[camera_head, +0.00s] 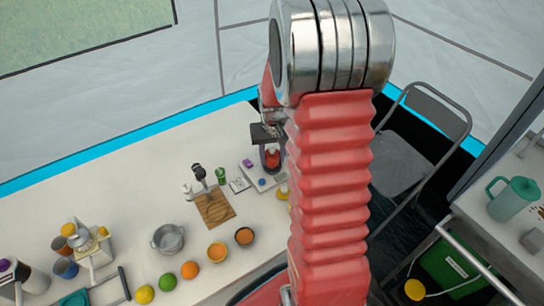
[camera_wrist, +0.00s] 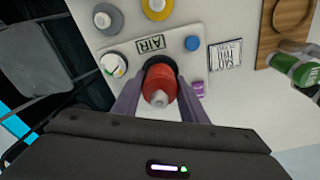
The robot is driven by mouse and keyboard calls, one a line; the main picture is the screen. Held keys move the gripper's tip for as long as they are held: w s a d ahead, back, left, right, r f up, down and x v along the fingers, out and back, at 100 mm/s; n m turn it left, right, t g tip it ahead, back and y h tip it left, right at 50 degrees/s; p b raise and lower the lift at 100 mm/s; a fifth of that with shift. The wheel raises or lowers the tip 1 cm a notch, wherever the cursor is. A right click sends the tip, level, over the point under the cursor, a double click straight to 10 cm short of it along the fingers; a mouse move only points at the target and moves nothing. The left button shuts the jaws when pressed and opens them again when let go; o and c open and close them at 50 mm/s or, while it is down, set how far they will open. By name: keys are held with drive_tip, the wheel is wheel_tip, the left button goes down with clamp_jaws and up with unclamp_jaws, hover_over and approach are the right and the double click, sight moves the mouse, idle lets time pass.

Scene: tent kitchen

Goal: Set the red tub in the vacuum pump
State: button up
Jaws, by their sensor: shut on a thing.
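The red tub (camera_wrist: 160,88) is between the two purple fingers of my gripper (camera_wrist: 160,100) in the wrist view, with its grey tip toward the camera. My gripper (camera_head: 271,165) is shut on the tub (camera_head: 272,155) in the head view. Behind the tub is a white panel (camera_wrist: 135,70) with an AIR label, which may be the vacuum pump. A dark rounded shape (camera_wrist: 160,61) shows just behind the tub. The tub hides most of it, and I cannot tell whether they touch.
A blue knob (camera_wrist: 192,43), a purple block (camera_wrist: 198,89) and a dial (camera_wrist: 113,65) surround the tub. A green can (camera_wrist: 308,72) lies at right. In the head view, a cutting board (camera_head: 214,208), a metal pot (camera_head: 168,239) and fruit stand left on the counter (camera_head: 110,185).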

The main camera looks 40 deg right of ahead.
drive_tip(key=shift+s+f, duration=0.1)
drive_tip(key=shift+f, duration=0.75)
idle(0.6)
drive_tip(key=o, duration=0.5)
drive_tip(key=shift+o, duration=0.2)
drive_tip(key=shift+s+r, duration=0.1)
drive_tip(key=shift+r, duration=1.9)
drive_tip(key=shift+s+a+r, duration=0.1)
drive_tip(key=shift+s+r, duration=0.1)
drive_tip(key=shift+r, duration=1.55)
drive_tip(key=shift+s+a+r, duration=0.1)
drive_tip(key=shift+s+r, duration=0.05)
drive_tip(key=shift+r, duration=1.6)
